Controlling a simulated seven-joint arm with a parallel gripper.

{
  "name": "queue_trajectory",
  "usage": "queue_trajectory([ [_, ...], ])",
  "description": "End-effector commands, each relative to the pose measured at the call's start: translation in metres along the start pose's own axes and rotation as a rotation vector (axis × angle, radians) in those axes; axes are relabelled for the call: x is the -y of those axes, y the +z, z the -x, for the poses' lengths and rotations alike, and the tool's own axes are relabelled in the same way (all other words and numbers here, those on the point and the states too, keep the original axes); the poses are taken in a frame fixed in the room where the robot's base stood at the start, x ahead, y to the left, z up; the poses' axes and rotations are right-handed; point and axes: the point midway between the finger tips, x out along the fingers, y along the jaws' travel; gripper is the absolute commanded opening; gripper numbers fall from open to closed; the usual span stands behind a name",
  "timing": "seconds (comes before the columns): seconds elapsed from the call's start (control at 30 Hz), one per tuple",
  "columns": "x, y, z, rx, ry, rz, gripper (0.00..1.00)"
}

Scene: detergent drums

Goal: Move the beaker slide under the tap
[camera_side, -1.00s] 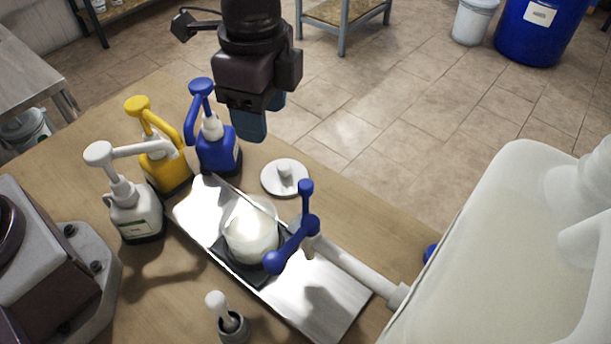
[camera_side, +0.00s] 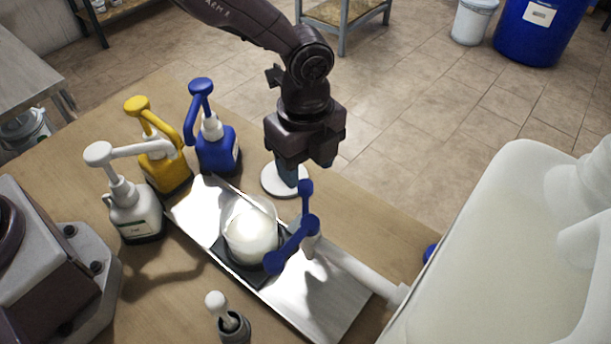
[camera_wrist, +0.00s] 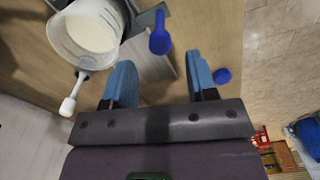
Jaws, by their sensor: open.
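The clear beaker (camera_side: 250,238), with white contents, stands upright on the dark slide (camera_side: 228,262), which sits on the metal tray (camera_side: 325,300). It also shows at upper left in the wrist view (camera_wrist: 88,28). The tap has a blue handle (camera_side: 304,226) just right of the beaker and a white pipe (camera_side: 355,266) from the big white drum (camera_side: 490,250). The handle also shows in the wrist view (camera_wrist: 159,40). My gripper (camera_side: 288,176) is over the white knobbed disc behind the tray; its blue fingers (camera_wrist: 160,78) are apart and appear empty.
The white disc (camera_side: 269,182) is partly hidden by my gripper. Blue (camera_side: 216,152), yellow (camera_side: 168,172) and white (camera_side: 134,212) pump bottles stand left of the tray. A grey cup with a white knobbed rod (camera_side: 231,322) stands in front. Bare table lies behind the tap pipe.

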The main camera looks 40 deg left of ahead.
Motion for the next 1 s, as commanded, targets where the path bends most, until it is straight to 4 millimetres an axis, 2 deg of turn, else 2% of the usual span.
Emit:
queue_trajectory([
  [0.03, -0.001, 0.000, -0.010, 0.001, 0.003, -0.002, 0.52],
  [0.2, 0.000, 0.000, -0.031, 0.001, 0.001, -0.001, 0.52],
  [0.37, 0.000, 0.000, -0.039, 0.000, 0.000, 0.001, 0.52],
  [0.6, 0.000, 0.000, -0.039, 0.000, -0.001, 0.001, 0.52],
  [0.63, 0.000, 0.000, -0.039, 0.000, -0.001, 0.001, 0.50],
  [0.83, 0.000, 0.000, -0.039, 0.000, -0.001, 0.001, 0.04],
  [0.87, 0.000, 0.000, -0.039, 0.000, -0.001, 0.001, 0.00],
  [1.0, 0.001, -0.002, -0.039, 0.000, -0.001, 0.000, 0.00],
])
